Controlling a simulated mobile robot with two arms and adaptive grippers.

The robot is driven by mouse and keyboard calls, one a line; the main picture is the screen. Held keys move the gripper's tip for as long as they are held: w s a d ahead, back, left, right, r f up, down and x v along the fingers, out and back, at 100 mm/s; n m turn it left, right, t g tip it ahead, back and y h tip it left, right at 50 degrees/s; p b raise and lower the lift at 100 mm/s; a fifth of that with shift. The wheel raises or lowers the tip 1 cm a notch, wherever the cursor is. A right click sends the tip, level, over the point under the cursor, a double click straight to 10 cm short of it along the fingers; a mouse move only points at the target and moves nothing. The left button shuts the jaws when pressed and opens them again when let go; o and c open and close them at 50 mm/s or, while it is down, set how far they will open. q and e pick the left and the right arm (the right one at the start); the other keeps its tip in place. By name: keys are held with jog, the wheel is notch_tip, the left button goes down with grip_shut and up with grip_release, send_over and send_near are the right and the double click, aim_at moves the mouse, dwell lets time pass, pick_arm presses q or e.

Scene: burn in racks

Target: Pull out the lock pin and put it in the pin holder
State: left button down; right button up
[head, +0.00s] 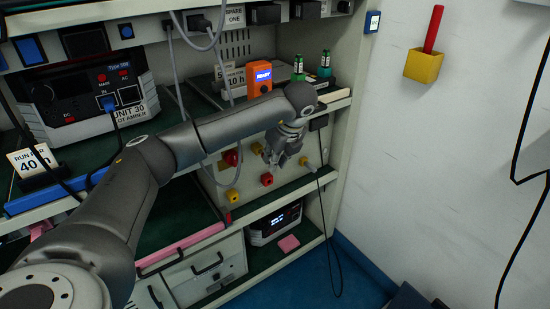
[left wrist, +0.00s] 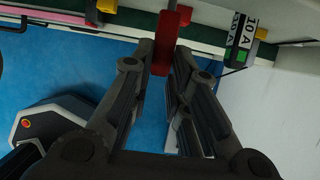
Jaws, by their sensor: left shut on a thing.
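The lock pin appears to be the red piece (head: 267,179) at the front of the beige panel in the head view. In the left wrist view the red pin (left wrist: 166,50) is a long bar between my fingertips. My left gripper (head: 270,160) reaches down in front of the panel and is shut on it; its fingers (left wrist: 163,62) lie on both sides. I cannot tell whether the pin still sits in the panel. The yellow box on the white wall (head: 423,68) looks like the pin holder; a red stick (head: 434,28) stands tilted in it. My right gripper is not in view.
Yellow knobs (head: 232,195) (head: 303,162) flank the red piece, and a red knob (head: 230,158) is above left. Grey cables hang nearby, and a black cable (head: 328,230) loops at the right. An orange meter (head: 258,78) stands above. The wall right of the rack is mostly clear.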

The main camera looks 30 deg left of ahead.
pick_arm(q)
jog(key=shift+s+d, duration=0.35)
jog(key=shift+d, duration=0.4)
jog(key=shift+s+d, duration=0.3)
jog(key=shift+d, duration=0.45)
